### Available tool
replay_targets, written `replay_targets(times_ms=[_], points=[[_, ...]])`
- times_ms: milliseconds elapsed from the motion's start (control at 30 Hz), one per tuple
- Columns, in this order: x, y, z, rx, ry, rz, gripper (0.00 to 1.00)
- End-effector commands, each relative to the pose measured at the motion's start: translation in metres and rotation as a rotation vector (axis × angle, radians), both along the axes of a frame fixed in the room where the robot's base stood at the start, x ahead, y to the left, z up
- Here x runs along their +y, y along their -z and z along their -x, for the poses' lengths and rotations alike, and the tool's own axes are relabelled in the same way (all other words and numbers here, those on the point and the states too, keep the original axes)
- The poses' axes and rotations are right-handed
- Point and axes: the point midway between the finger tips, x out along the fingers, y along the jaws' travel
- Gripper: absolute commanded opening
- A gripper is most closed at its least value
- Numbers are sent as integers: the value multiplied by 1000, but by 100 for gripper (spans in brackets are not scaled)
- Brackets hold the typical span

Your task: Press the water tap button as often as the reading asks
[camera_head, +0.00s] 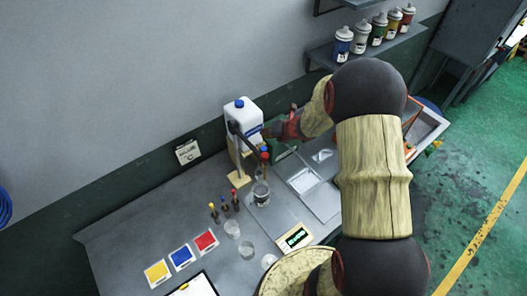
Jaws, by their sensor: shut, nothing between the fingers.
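A white water container (244,113) with a blue cap stands at the back of the bench, at picture centre. A dark tap arm (246,143) runs down from it, with a small red and blue piece (265,153) at its end that looks like the button. A glass beaker (261,193) stands below the tap. My gripper (271,134) is shut and empty, just right of the container and close above the red piece. I cannot tell whether they touch. A small display (296,237) with green digits lies at the bench front; its reading is too small to make out.
Small dropper bottles (225,205) and empty glasses (232,229) stand left of the beaker. Yellow, blue and red cards (181,257) lie further left. Clear trays (302,179) lie to the right. A wall shelf (328,57) holds several jars. My arm hides the bench's right part.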

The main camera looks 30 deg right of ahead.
Motion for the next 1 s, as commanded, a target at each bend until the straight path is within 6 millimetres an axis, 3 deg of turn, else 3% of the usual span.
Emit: replay_targets(times_ms=[100, 333, 1000], points=[[0, 21, 0, 0, -1, 1, 0], [0, 47, 0, 0, 0, 0, 0], [0, 51, 0, 0, 0, 0, 0]])
